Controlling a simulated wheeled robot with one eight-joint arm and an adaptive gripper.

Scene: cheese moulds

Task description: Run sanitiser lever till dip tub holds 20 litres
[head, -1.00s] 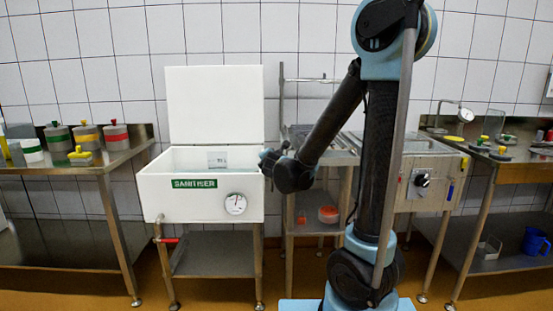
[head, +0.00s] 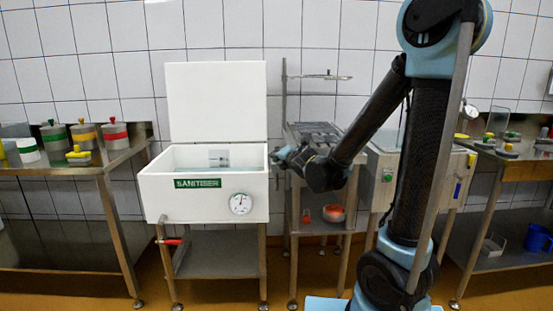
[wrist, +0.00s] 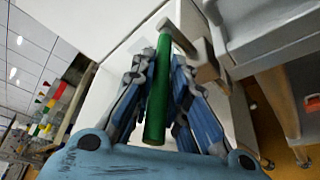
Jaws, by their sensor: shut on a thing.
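The white dip tub (head: 153,192) with the green SANITISER label (head: 198,183) stands on a metal stand, its lid (head: 216,100) upright behind it. Liquid shows inside, beside a small marked plate (head: 219,158) on the back wall. A round dial (head: 240,204) is on the front; its reading is too small to tell. My gripper (head: 279,157) is at the tub's right side. In the wrist view my gripper (wrist: 160,78) is shut on the green lever handle (wrist: 158,110), which joins a metal bracket (wrist: 207,66). The lever is hidden in the head view.
A red-handled drain tap (head: 172,241) is below the tub's left side. A metal rack stand (head: 315,138) is close on the right of my gripper. Open floor lies in front.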

